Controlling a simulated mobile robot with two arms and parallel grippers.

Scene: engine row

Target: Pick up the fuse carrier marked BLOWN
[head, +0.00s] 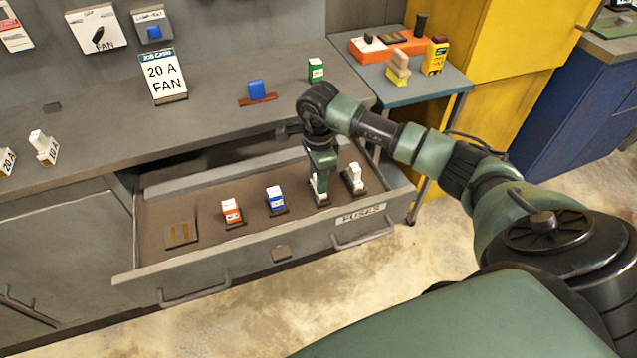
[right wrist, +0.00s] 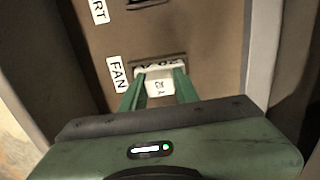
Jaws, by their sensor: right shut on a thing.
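My right gripper (head: 319,180) reaches down into the open drawer (head: 148,262) and is shut on a white fuse carrier (head: 313,187). In the right wrist view, the green fingers of my right gripper (right wrist: 158,85) sit on both sides of the white fuse carrier (right wrist: 158,73), beside a label reading FAN (right wrist: 117,75). The carrier appears still at its dark holder. I cannot read the word BLOWN on any carrier. Another white carrier (head: 355,177) stands just right of the gripper. A blue-and-white carrier (head: 275,200) and an orange-and-white one (head: 231,211) stand left. My left gripper is out of view.
An empty-looking brown holder (head: 181,234) is at the drawer's left. On the bench stand a 20 A FAN card (head: 164,76), a blue block (head: 256,90), a green-and-white carrier (head: 316,70) and a white carrier (head: 43,146). A side table (head: 400,84) holds an orange tray (head: 372,54).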

